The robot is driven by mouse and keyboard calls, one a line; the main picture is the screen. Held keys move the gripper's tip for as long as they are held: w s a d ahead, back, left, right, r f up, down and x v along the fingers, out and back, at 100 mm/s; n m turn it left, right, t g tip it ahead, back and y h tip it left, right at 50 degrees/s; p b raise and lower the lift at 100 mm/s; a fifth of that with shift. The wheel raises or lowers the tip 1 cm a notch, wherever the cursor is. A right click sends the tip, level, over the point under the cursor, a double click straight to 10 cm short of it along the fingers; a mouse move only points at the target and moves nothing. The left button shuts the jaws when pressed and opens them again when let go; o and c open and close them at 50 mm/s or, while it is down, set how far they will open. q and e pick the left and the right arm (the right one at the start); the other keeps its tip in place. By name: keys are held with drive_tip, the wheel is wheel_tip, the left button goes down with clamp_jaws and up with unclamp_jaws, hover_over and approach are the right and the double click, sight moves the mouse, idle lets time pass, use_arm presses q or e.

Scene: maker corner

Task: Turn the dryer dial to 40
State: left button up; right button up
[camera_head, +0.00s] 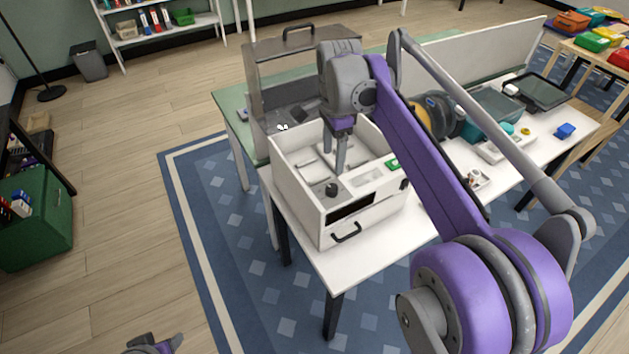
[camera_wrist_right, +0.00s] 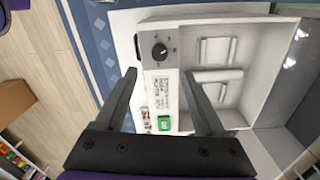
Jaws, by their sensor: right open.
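The dryer (camera_head: 310,210) is a white open-topped box on the white table, with a dark front window and a black handle. Its dial (camera_head: 331,189) is a round black knob on the top panel. In the right wrist view the dial (camera_wrist_right: 159,51) lies beyond and between the fingertips, with a light pointer mark too small to read. My right gripper (camera_head: 336,158) points down over the dryer, its fingers apart and empty, not touching the dial. In the right wrist view the gripper (camera_wrist_right: 160,73) spans the printed label. Only a purple and grey piece of my left arm shows at the bottom left.
A grey-framed clear enclosure (camera_head: 290,75) stands behind the dryer. A green tag (camera_wrist_right: 164,123) sits on the panel. A filament spool (camera_head: 436,115), a teal box (camera_head: 490,112) and small parts occupy the table to the right. The table front beside the dryer is bare.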

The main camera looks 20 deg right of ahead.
sight(332, 187)
wheel_tip(332, 187, down, 11)
drive_tip(key=shift+d+r+b, duration=0.1)
drive_tip(key=shift+d+b, duration=0.05)
drive_tip(key=shift+b, duration=0.15)
drive_tip(key=shift+c, duration=0.3)
clamp_jaws()
